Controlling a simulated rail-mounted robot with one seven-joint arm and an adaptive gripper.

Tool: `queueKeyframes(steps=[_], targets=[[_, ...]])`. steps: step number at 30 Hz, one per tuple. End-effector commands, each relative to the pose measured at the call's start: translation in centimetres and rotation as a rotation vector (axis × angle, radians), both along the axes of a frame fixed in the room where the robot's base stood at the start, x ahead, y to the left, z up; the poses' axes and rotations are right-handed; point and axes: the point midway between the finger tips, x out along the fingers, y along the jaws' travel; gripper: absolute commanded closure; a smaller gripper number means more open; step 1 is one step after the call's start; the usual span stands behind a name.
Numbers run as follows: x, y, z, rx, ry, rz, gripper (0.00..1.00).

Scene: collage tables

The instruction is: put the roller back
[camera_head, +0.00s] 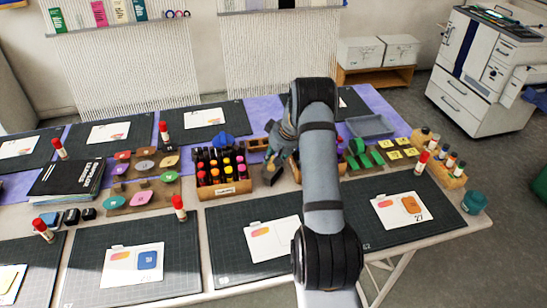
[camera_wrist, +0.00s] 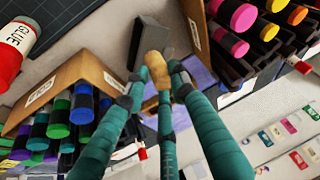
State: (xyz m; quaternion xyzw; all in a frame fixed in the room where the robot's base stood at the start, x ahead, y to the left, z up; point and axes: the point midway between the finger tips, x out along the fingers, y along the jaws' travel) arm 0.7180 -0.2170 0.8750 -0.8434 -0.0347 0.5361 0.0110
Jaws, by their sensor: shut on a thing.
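My gripper (camera_wrist: 155,75) has teal fingers, closed around a tan wooden piece (camera_wrist: 155,66) that looks like the roller's handle. A dark grey block (camera_wrist: 150,42) shows just beyond the fingertips; I cannot tell whether it is the roller's head or a separate thing. In the head view my gripper (camera_head: 280,152) hangs over the back middle of the table, beside the marker box, partly hidden by my arm. The roller cannot be made out clearly there. A small brown wooden rack (camera_head: 257,143) stands just left of my gripper.
A box of markers (camera_head: 225,188) stands left of my gripper. The wrist view shows marker boxes on the left (camera_wrist: 85,68) and right (camera_wrist: 195,15), and a glue stick (camera_wrist: 14,48). Green stamps (camera_head: 358,146) and a grey tray (camera_head: 370,125) lie right of my arm.

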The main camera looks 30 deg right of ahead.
Motion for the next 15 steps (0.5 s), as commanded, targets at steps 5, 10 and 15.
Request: queueKeyframes(steps=[5,10,15], targets=[[0.09,-0.06,0.07,-0.002,-0.003,0.000,1.00],[0.09,-0.06,-0.25,-0.001,-0.003,0.000,1.00],[0.07,-0.06,-0.61,-0.002,-0.002,0.001,1.00]])
